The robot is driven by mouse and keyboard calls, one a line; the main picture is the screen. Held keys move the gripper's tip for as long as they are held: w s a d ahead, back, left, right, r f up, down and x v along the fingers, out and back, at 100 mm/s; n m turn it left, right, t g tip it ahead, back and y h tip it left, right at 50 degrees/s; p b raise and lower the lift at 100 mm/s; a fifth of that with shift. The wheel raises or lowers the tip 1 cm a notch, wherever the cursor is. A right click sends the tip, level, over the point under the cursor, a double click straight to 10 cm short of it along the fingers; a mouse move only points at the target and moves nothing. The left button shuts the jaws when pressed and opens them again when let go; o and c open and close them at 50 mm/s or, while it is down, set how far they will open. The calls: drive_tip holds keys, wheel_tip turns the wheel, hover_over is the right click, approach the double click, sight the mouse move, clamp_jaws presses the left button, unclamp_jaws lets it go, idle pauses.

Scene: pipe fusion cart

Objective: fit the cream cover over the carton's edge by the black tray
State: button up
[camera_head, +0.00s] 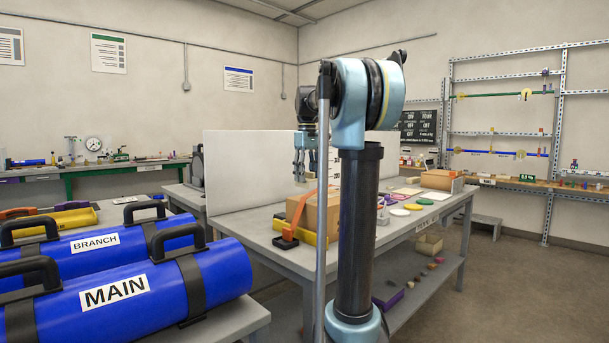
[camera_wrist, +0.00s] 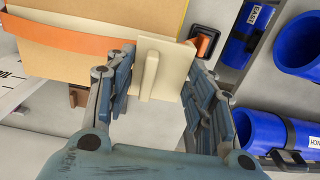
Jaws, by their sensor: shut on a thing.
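My gripper (camera_wrist: 158,82) is shut on the cream cover (camera_wrist: 173,58), a flat plate with a raised rib between the fingers. In the wrist view the cover overlaps the right end of the brown carton (camera_wrist: 70,18), near its corner. I cannot tell whether it touches the carton. An orange band (camera_wrist: 60,38) crosses the carton. The black tray (camera_wrist: 194,30), with an orange piece at it, lies just right of the cover. In the head view my gripper (camera_head: 300,172) hangs above the carton (camera_head: 331,212), and the black tray (camera_head: 285,243) sits at the table's near edge.
The carton stands on a grey table (camera_head: 262,252) with a white upright panel (camera_head: 250,165) behind it. Blue cylinders (camera_head: 120,295) with black handles lie on a bench at the left.

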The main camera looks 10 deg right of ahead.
sight(307, 201)
drive_tip(key=shift+f, duration=3.75)
drive_tip(key=o, duration=1.1)
drive_tip(key=shift+c, duration=0.2)
drive_tip(key=shift+w+r, duration=0.1)
drive_tip(key=shift+r, duration=2.4)
drive_tip(key=shift+r, duration=0.1)
